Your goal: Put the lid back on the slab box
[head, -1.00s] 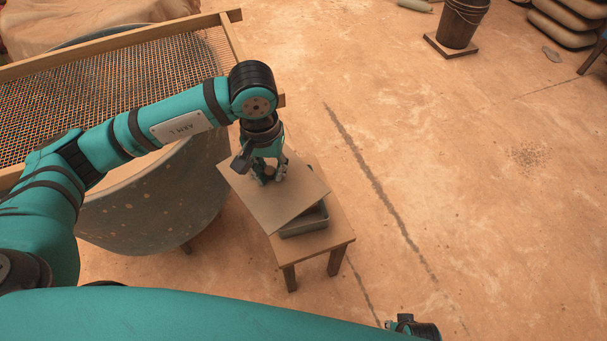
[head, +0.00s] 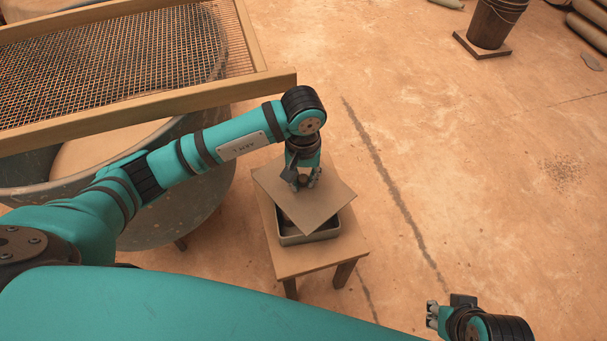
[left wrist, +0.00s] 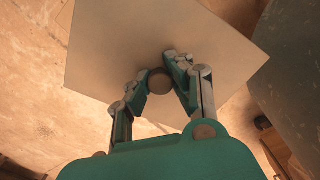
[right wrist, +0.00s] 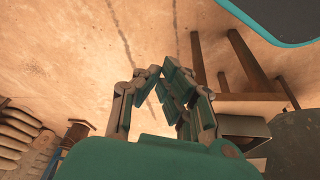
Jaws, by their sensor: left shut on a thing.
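My left gripper (head: 301,183) is shut on the round knob (left wrist: 159,82) of the flat, square, tan-grey lid (head: 322,207). The lid also shows in the left wrist view (left wrist: 115,48). The grey slab box (head: 310,239) stands on a small wooden stool (head: 290,262). The lid is over the box but turned askew to it, one corner pointing at the box's front. Part of the dark inside shows beside that corner; the lid hides the rest. My right gripper (head: 431,314) is empty, low at the right, away from the box. Its fingertips (right wrist: 158,72) are together.
A large round tub (head: 190,205) with a wood-framed mesh screen (head: 110,65) on it stands close left of the stool. A bucket (head: 494,22) on a board stands at the far right. The floor right of the stool is clear.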

